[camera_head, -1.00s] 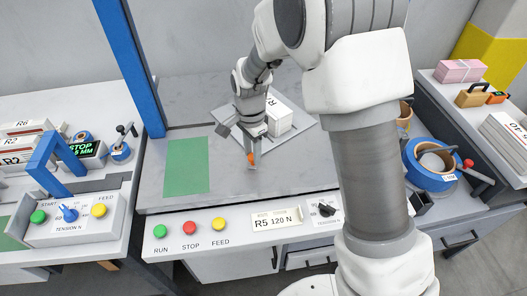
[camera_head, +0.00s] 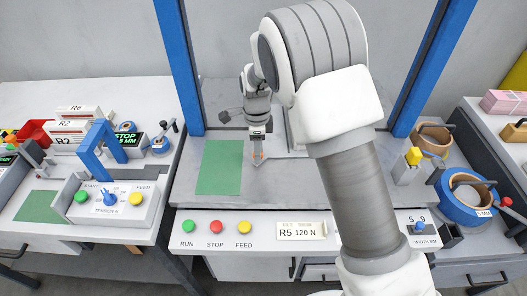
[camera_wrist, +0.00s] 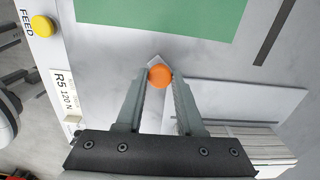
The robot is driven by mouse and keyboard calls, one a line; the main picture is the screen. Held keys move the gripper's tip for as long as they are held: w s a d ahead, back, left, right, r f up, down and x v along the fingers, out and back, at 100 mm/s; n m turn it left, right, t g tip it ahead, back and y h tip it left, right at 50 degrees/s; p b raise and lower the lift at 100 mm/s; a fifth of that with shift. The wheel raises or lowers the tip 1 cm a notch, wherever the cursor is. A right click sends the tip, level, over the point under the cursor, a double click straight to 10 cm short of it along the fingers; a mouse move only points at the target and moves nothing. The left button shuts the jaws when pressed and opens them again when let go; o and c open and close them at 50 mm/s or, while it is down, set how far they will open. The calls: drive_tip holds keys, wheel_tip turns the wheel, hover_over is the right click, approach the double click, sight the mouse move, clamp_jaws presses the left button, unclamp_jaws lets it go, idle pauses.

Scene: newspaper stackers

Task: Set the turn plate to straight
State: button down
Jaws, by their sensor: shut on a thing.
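An orange knob (camera_wrist: 160,75) on a pale grey pointed handle (camera_wrist: 154,60) sits between my gripper's (camera_wrist: 159,83) two fingertips in the wrist view. My gripper is shut on the knob; it also shows low over the table in the head view (camera_head: 257,154). The pale grey turn plate (camera_wrist: 255,95) lies beside the handle with a paper stack (camera_wrist: 250,142) on it. In the head view my arm hides most of the plate and stack. The plate's visible left edge there runs nearly straight away from me.
A green mat (camera_head: 220,167) lies just left of my gripper. RUN, STOP and FEED buttons (camera_head: 216,227) and an R5 120 N label (camera_head: 302,231) line the front panel. Blue posts (camera_head: 183,70) flank the table. A blue tape roll (camera_head: 463,211) stands right.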

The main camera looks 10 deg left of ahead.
drive_tip(key=shift+w+a+m, duration=0.3)
drive_tip(key=shift+w+a, duration=0.05)
drive_tip(key=shift+a, duration=0.1)
drive_tip(key=shift+a+r, duration=0.1)
drive_tip(key=c, duration=0.5)
unclamp_jaws()
wheel_tip(320, 180, up, 17)
drive_tip(key=shift+r+p, duration=0.15)
drive_tip(key=shift+p, duration=0.6)
